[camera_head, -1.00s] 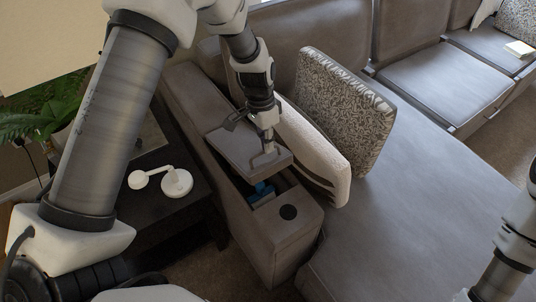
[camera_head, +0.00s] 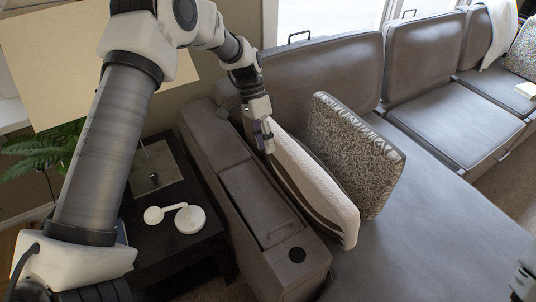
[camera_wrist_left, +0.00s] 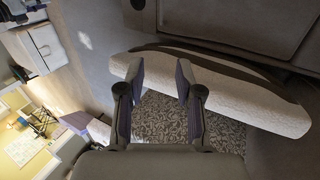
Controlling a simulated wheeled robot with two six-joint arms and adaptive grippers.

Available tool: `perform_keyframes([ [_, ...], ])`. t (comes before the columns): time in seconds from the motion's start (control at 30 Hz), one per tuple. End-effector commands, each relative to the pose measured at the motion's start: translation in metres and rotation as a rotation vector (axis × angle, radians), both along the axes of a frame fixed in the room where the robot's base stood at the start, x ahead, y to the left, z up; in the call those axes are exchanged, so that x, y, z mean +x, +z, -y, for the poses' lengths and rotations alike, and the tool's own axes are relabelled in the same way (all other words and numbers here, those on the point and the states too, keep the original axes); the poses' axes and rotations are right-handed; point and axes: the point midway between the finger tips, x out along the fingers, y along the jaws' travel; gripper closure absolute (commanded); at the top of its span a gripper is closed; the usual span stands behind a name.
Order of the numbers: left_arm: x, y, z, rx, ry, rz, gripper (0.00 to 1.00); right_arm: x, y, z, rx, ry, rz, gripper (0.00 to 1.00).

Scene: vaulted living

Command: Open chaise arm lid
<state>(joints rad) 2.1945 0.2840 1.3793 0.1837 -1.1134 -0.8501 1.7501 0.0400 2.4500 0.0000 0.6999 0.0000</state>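The chaise arm lid (camera_head: 252,195) lies flat and level in the top of the chaise arm (camera_head: 205,135), and no opening shows around it. A thin pull handle (camera_head: 280,236) is at its near end. My left gripper (camera_head: 266,146) is above and behind the lid, beside the white cushion. In the left wrist view its two fingers (camera_wrist_left: 160,75) are apart with nothing between them. Only a bit of my right arm shows at the right edge; its gripper is out of view.
A white cushion with dark stripes (camera_head: 318,190) and a patterned cushion (camera_head: 355,150) lean just right of the arm. A round black cup holder (camera_head: 297,255) is in front of the lid. A dark side table (camera_head: 160,225) with a white object (camera_head: 189,219) stands left. The chaise seat (camera_head: 430,230) is clear.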

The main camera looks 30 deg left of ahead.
Motion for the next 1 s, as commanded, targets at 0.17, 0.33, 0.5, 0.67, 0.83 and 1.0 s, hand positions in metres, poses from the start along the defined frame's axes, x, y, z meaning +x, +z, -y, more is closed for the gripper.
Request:
perform_keyframes([
  [0.17,0.011,0.042,-0.016,0.001,0.0,0.004,0.65,0.0,0.0,0.0,0.0,0.0,0.0,0.6],
  [0.33,0.016,0.065,-0.025,0.001,0.001,0.0,0.65,0.0,0.0,0.0,0.0,0.0,0.0,0.6],
  [0.5,0.017,0.069,-0.027,0.002,0.0,-0.001,0.65,0.0,0.0,0.0,0.0,0.0,0.0,0.6],
  [0.67,0.016,0.069,-0.027,0.001,0.0,0.0,0.65,0.0,0.0,0.0,0.0,0.0,0.0,0.6],
  [0.83,0.017,0.069,-0.027,0.001,0.0,0.0,0.65,0.0,0.0,0.0,0.0,0.0,0.0,0.6],
  [1.0,0.008,0.036,-0.021,0.012,-0.014,-0.063,0.65,0.0,0.0,0.0,0.0,0.0,0.0,0.6],
])
